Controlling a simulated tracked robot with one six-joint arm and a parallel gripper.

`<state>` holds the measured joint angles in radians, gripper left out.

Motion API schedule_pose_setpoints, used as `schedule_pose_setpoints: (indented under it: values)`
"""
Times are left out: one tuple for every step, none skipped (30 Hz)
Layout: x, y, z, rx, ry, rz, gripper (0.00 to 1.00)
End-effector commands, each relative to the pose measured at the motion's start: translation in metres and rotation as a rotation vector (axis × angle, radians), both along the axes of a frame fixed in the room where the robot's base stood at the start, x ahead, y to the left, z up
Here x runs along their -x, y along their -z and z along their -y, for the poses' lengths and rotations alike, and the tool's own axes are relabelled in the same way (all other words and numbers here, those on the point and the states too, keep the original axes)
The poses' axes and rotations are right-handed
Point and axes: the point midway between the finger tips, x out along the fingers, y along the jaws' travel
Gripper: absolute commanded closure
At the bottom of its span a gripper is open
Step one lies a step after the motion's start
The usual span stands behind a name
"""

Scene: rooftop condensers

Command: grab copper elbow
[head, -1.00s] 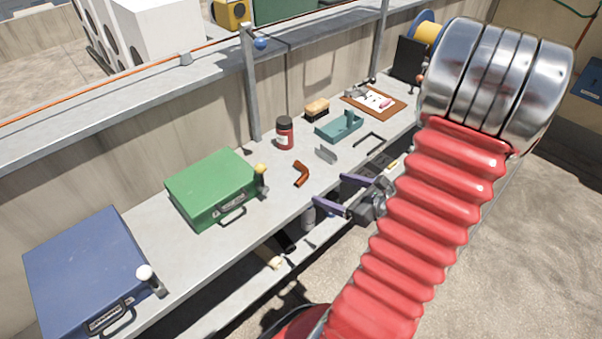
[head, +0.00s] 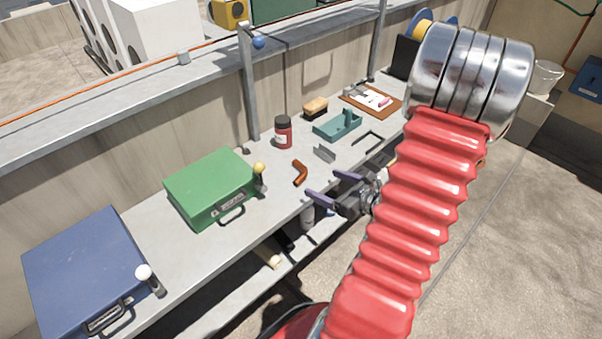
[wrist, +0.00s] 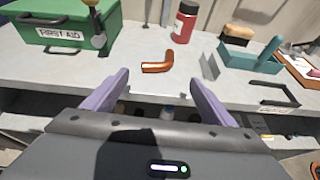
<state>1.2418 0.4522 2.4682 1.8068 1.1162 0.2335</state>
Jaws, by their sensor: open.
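The copper elbow (head: 300,173) lies on the grey bench top, between the green first-aid case and a small grey bracket. It also shows in the wrist view (wrist: 159,64), ahead of and between my fingers. My gripper (head: 319,188) has two purple fingers spread apart with nothing between them. It is at the bench's front edge, just in front of the elbow and apart from it. In the wrist view my gripper (wrist: 158,90) points toward the elbow.
The green first-aid case (head: 212,188) and a blue case (head: 85,270) stand on the left. A red jar (head: 284,134), a teal tray (head: 337,126), a sponge-topped brush (head: 315,107) and a clipboard (head: 371,99) are behind and right.

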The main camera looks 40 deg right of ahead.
Motion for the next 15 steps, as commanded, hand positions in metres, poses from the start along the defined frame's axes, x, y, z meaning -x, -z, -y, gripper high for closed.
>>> schedule_pose_setpoints:
  values:
    - [-0.006, 0.003, -0.001, -0.001, -0.003, 0.000, 0.21]
    - [-0.009, 0.004, -0.001, -0.001, -0.003, 0.000, 0.21]
    - [-0.014, 0.006, -0.001, -0.001, -0.003, 0.000, 0.21]
    - [-0.017, 0.007, -0.001, -0.001, -0.003, 0.000, 0.21]
    - [-0.020, 0.008, -0.001, 0.000, -0.003, 0.000, 0.21]
    - [-0.024, 0.010, -0.001, 0.000, -0.003, 0.000, 0.21]
    - [-0.027, 0.011, -0.001, 0.000, -0.003, -0.001, 0.21]
    - [-0.029, 0.012, -0.001, 0.000, -0.003, -0.001, 0.21]
    - [-0.032, 0.014, -0.001, 0.000, -0.002, -0.001, 0.21]
    - [-0.033, 0.014, 0.000, 0.001, -0.001, -0.001, 0.21]
    - [-0.035, 0.015, 0.000, 0.001, -0.001, -0.001, 0.21]
    - [-0.036, 0.015, 0.000, 0.001, -0.001, -0.001, 0.21]
    - [-0.036, 0.015, 0.000, 0.001, 0.000, -0.001, 0.21]
    - [-0.036, 0.015, 0.000, 0.001, 0.000, -0.001, 0.21]
    - [-0.036, 0.015, 0.000, 0.001, 0.000, -0.001, 0.21]
